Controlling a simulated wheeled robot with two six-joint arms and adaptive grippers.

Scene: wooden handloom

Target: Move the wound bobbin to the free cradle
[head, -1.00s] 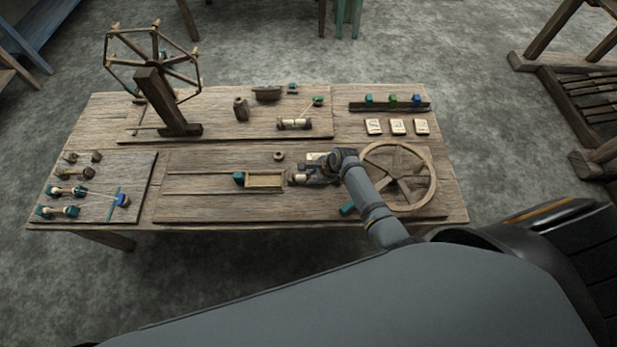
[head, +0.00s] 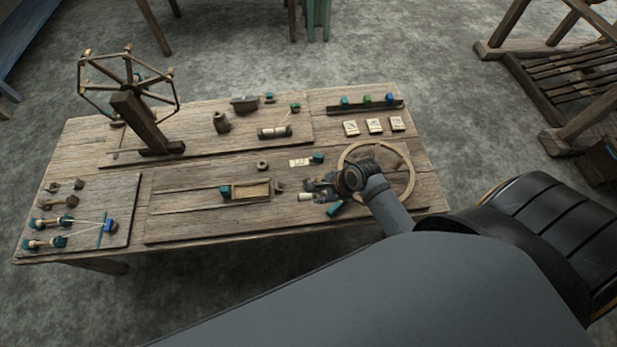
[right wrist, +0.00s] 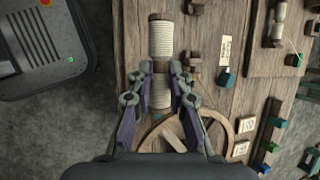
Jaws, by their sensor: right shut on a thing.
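My right gripper (head: 318,189) is over the front right part of the table, beside the wooden wheel. It is shut on a pale wound bobbin (head: 306,197), whose end sticks out to the left. In the right wrist view the bobbin (right wrist: 160,40) reaches beyond the fingertips, with another pale part between the fingers. On the left board, cradles of brown posts (head: 45,205) stand with nothing seen across them. Nearer the front edge, two cradles with teal ends (head: 60,242) appear to carry bobbins. My left gripper is not in view.
A spoked wheel (head: 410,175) with a teal handle (head: 335,209) is close to the gripper. A tan tray (head: 250,190) lies left of it. A tall reel (head: 140,122) stands at the back left. A blue block (head: 110,227) is on the left board.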

